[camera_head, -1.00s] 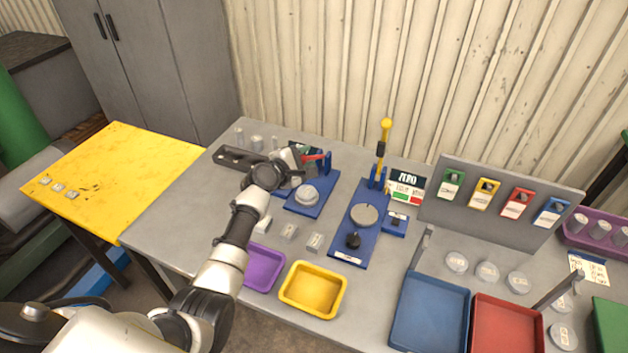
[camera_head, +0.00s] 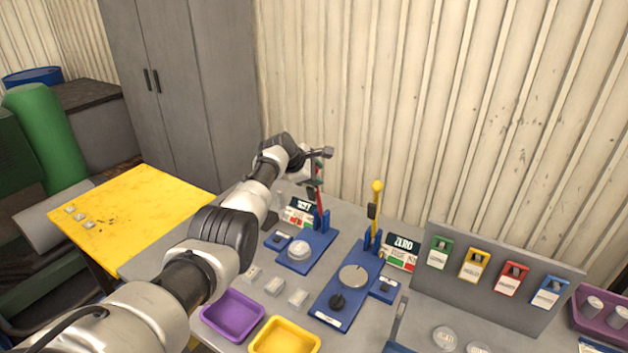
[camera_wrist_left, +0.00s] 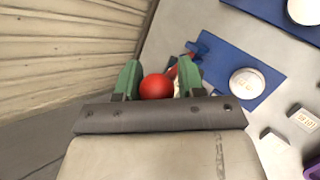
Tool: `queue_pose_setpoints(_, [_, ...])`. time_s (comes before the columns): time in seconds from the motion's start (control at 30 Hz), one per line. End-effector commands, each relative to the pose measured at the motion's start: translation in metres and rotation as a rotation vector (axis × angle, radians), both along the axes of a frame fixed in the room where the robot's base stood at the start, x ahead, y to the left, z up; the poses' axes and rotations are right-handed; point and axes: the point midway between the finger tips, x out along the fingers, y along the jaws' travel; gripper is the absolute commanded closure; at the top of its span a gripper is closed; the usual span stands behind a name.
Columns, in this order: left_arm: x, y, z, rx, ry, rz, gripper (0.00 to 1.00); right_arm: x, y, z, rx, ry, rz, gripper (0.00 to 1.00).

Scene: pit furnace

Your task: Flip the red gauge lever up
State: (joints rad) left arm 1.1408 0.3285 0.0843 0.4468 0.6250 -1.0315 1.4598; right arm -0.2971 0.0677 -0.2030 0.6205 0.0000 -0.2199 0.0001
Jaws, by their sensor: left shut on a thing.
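The red gauge lever (camera_head: 319,198) stands close to upright in its blue bracket on a blue base (camera_head: 318,240). In the left wrist view its red ball knob (camera_wrist_left: 157,87) sits between the green fingers of my left gripper (camera_wrist_left: 160,80). In the head view my left gripper (camera_head: 320,168) is at the top of the lever, shut on it. The gripper and fingers hide the knob in the head view. A round pale disc (camera_head: 299,250) lies on the base. My right gripper is not in view.
A second blue base with a yellow-knobbed lever (camera_head: 375,205) stands upright to the right, beside a ZERO sign (camera_head: 402,250). Purple (camera_head: 233,332) and yellow (camera_head: 262,345) trays lie in front. A rack with coloured tags (camera_head: 490,275) is at the right. The corrugated wall is behind.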

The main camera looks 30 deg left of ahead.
Motion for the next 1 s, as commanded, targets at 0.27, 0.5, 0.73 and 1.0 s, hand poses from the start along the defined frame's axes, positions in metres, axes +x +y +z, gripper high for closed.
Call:
queue_pose_setpoints(0.27, [0.002, -0.005, -0.006, -0.002, 0.054, -0.006, 1.0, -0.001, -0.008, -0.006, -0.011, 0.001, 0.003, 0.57])
queue_pose_setpoints(0.5, [0.002, -0.006, -0.007, -0.002, 0.068, -0.007, 1.0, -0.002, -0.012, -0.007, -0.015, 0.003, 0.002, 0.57])
queue_pose_setpoints(0.73, [0.001, -0.006, -0.008, -0.002, 0.071, -0.008, 1.0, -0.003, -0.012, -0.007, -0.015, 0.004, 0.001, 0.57])
queue_pose_setpoints(1.0, [0.001, -0.004, -0.007, -0.001, 0.071, -0.007, 0.41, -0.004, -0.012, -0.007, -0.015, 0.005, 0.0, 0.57])
